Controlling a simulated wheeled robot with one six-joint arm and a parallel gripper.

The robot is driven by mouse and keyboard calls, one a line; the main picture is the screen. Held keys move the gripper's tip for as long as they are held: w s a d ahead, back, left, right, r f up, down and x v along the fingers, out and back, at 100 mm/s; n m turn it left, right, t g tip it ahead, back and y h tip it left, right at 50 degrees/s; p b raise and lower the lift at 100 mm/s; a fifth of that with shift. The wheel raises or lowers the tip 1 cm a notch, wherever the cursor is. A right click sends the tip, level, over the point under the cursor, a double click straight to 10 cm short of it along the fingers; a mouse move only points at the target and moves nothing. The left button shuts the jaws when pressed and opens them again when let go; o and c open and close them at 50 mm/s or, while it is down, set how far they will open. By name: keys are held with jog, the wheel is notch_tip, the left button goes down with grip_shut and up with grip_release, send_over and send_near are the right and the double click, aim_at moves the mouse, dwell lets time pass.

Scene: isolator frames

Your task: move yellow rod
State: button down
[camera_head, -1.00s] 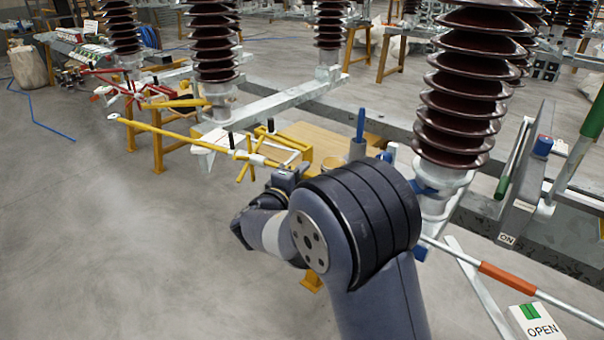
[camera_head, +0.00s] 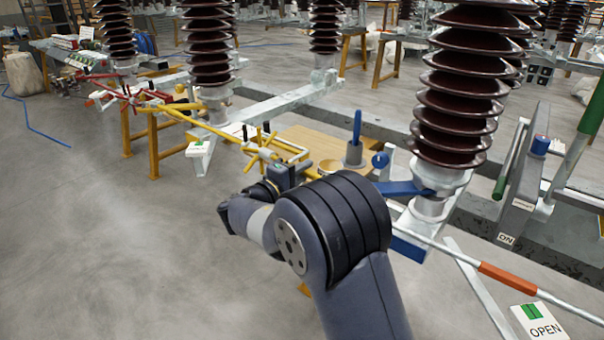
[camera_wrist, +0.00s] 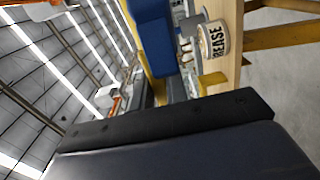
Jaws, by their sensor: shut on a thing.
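The yellow rod (camera_head: 212,127) runs from the upper left toward my gripper in the head view, ending near a yellow cross-shaped handle (camera_head: 262,150). My gripper (camera_head: 284,174) is shut on the rod at its near end. My own wrist and arm hide the exact grip. In the wrist view a narrow yellow strip (camera_wrist: 155,88) shows behind a dark bar, probably part of the rod; the fingertips cannot be made out there.
A wooden bench holds a tub marked GREASE (camera_wrist: 215,38). A blue lever (camera_head: 405,188) sits at the base of the brown insulator (camera_head: 455,110). A red rod assembly (camera_head: 125,95) is at the left. Open grey floor (camera_head: 110,230) lies at the lower left.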

jog(key=c, duration=1.4)
grip_release()
jog(key=v, duration=1.1)
jog(key=shift+p, duration=0.3)
jog(key=shift+w+d, duration=0.1)
jog(key=shift+w, duration=0.05)
jog(key=x, duration=1)
jog(key=shift+w+d+b, duration=0.3)
jog(key=shift+b, duration=0.05)
jog(key=shift+s+a+n+t+y, duration=0.25)
jog(key=shift+s+n+t+y, duration=0.05)
